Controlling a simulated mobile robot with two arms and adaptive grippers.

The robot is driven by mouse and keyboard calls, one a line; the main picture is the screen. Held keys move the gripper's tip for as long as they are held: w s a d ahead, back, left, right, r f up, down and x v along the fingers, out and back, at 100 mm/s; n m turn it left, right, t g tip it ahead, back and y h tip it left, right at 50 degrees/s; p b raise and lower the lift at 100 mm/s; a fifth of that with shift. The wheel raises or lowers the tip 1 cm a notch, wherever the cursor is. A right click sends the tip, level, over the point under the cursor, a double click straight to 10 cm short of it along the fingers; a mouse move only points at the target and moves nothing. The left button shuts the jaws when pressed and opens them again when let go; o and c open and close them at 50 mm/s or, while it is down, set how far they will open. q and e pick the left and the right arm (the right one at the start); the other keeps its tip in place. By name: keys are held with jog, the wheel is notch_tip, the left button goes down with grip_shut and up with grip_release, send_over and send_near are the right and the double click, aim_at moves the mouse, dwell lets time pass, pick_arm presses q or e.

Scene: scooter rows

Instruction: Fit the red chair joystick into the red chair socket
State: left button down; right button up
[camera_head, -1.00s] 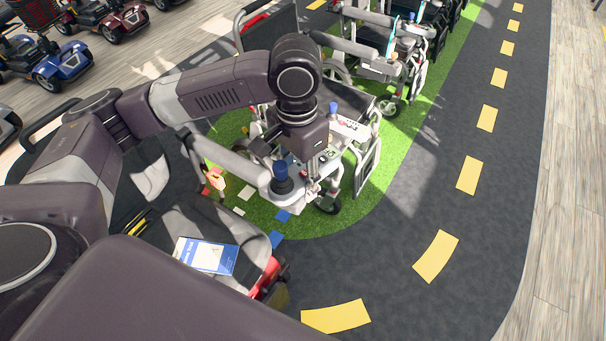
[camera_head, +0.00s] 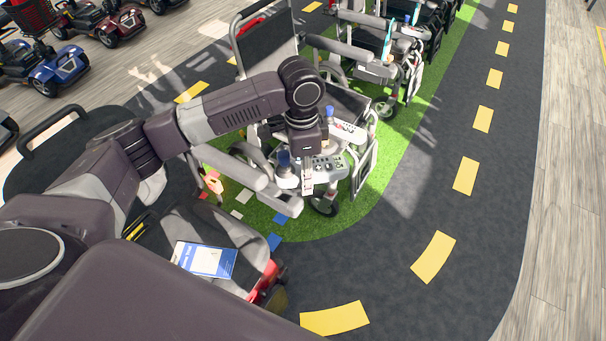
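My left arm reaches in from the left. Its gripper (camera_head: 307,183) points down at the front of a wheelchair, beside a grey control panel (camera_head: 328,167). Its fingers are small and blend with the panel; I cannot tell whether they hold anything. My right gripper is not in view.
A blue and white leaflet (camera_head: 206,260) lies on the near seat. More wheelchairs (camera_head: 385,60) stand in a row behind on the green strip. Scooters (camera_head: 45,70) stand at upper left. The dark lane with yellow dashes (camera_head: 433,257) at right is clear.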

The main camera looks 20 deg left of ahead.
aim_at(289, 198)
pick_arm(q)
jog(key=w+a+f+m, duration=0.1)
jog(key=a+f+m, duration=0.1)
jog(key=f, duration=0.1)
jog(key=w+a+f+m, duration=0.1)
jog(key=a+f+m, duration=0.1)
jog(key=f+m, duration=0.1)
jog(key=w+a+f+m, duration=0.1)
jog(key=a+f+m, duration=0.1)
jog(key=f, duration=0.3)
jog(key=shift+f+m, duration=0.25)
jog(key=shift+m, duration=0.45)
jog(key=shift+s+p, duration=0.1)
jog(key=shift+p, duration=0.95)
jog(key=shift+f, duration=0.2)
jog(key=shift+f+b, duration=1.45)
jog(key=shift+f, duration=0.9)
jog(key=shift+f, duration=0.2)
jog(key=c, duration=1.2)
grip_release()
jog(key=shift+o, duration=0.5)
